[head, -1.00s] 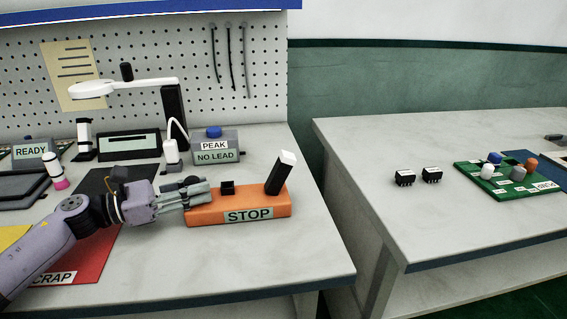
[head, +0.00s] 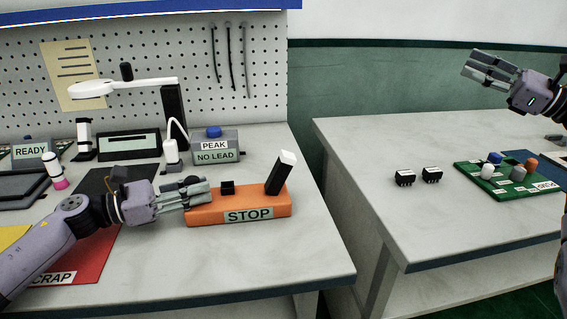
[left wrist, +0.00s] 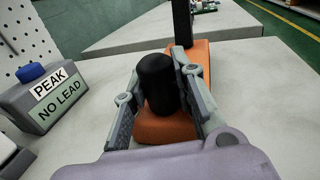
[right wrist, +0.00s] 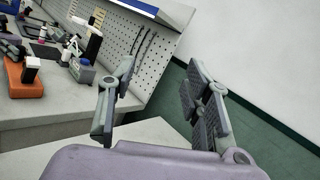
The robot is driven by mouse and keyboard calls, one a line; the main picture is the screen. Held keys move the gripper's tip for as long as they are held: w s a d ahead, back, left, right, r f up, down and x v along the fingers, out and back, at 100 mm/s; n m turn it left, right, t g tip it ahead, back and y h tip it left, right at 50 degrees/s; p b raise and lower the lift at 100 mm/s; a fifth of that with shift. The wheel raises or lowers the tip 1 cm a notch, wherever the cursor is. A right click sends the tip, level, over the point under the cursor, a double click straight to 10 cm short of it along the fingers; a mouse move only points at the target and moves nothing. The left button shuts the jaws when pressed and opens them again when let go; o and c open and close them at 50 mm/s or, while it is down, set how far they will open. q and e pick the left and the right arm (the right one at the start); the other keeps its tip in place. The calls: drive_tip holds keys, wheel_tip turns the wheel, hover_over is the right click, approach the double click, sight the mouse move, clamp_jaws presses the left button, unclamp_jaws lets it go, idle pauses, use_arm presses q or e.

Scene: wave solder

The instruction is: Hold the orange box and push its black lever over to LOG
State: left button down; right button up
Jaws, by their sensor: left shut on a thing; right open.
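The orange box (head: 240,206) lies on the left bench with a STOP label on its front. Its black lever (head: 277,178) has a white tip and leans to the right at the box's right end. No LOG marking is readable. My left gripper (head: 207,192) is at the box's left end. In the left wrist view its fingers are shut around a black rounded knob (left wrist: 157,84) on the orange box (left wrist: 165,128). My right gripper (head: 474,66) is open and empty, raised above the right bench, far from the box. The right wrist view shows the lever (right wrist: 31,69) at far left.
A PEAK / NO LEAD block (head: 216,149) with a blue button stands behind the box. A magnifier lamp (head: 172,115) is further back. A gap separates the benches. The right bench (head: 350,150) holds two small black parts (head: 404,178) and a green board (head: 497,187).

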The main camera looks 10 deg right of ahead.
drive_tip(key=w+a+f+n+g+y, duration=0.15)
drive_tip(key=a+f+g, duration=0.3)
drive_tip(key=a, duration=0.45)
drive_tip(key=w+a+f+n+g+y, duration=0.1)
drive_tip(key=a+f+n+g, duration=0.3)
drive_tip(key=a, duration=0.4)
drive_tip(key=g, duration=0.6)
approach(284, 164)
drive_tip(key=shift+y, duration=0.25)
drive_tip(key=a, duration=0.3)
drive_tip(key=w+a, duration=0.1)
drive_tip(key=a, duration=0.2)
drive_tip(key=a+f, duration=0.1)
drive_tip(key=a, duration=0.3)
drive_tip(key=shift+w, duration=0.2)
drive_tip(key=shift+d+f, duration=0.1)
clamp_jaws()
